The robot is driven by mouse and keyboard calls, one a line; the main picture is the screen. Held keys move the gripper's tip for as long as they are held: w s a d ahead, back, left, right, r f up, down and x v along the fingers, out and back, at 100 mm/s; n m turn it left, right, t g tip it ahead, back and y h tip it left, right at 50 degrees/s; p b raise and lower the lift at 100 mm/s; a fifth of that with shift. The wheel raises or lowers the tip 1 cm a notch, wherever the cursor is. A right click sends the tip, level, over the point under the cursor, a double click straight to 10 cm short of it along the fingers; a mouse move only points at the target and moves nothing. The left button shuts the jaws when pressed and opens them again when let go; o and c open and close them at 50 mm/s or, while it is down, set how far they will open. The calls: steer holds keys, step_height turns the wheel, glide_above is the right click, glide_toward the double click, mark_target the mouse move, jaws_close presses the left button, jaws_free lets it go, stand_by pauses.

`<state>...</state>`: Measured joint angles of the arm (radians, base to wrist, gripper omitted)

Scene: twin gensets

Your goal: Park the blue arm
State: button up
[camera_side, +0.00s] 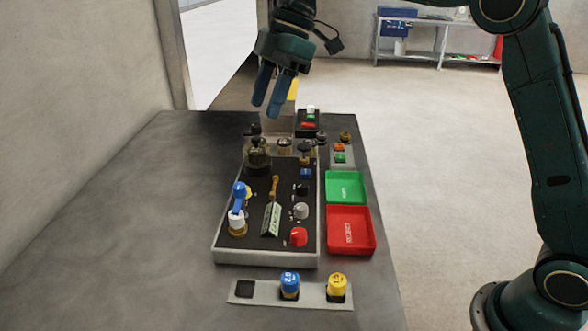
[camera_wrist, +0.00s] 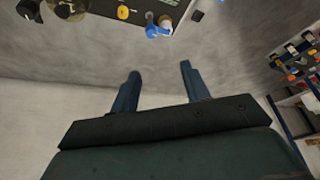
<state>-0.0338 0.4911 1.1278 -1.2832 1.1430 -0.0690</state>
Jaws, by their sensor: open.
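The blue arm (camera_side: 239,192) is a short blue handle on a white and brass base (camera_side: 237,224) at the left front of the black control panel (camera_side: 255,205). It stands up from its base, leaning slightly. A blue part with a white piece beside it, seemingly the blue arm (camera_wrist: 153,31), shows at the top of the wrist view. My gripper (camera_side: 266,109) is above and behind the panel, well away from the blue arm. Its two fingers are apart with nothing between them; they also show in the wrist view (camera_wrist: 159,70).
The panel carries a brass lever (camera_side: 274,187), a tented label (camera_side: 271,219) and several knobs. Green (camera_side: 346,188) and red (camera_side: 351,231) trays lie to its right. A front strip (camera_side: 313,294) holds a blue cap (camera_side: 290,284) and a yellow cap (camera_side: 337,286). The table's left side is clear.

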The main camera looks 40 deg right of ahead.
mark_target(240, 185)
steer(key=shift+w+a+f+n+g, duration=0.1)
steer(key=shift+w+f+n+g, duration=0.1)
steer(key=shift+w+f+n, duration=0.6)
steer(key=shift+w+a+f+n+g, duration=0.1)
steer(key=shift+w+f+n+g, duration=0.15)
steer(key=shift+w+f, duration=0.5)
steer(key=shift+s+a+f, duration=0.1)
steer(key=shift+s+f, duration=0.15)
steer(key=shift+f, duration=0.1)
steer(key=shift+d+x, duration=0.15)
steer(key=shift+x, duration=3.2)
steer(key=shift+d+x, duration=0.1)
steer(key=shift+x, duration=3.2)
steer(key=shift+w+f, duration=0.1)
steer(key=shift+f, duration=0.05)
steer(key=shift+c, duration=0.5)
steer(key=c, duration=0.9)
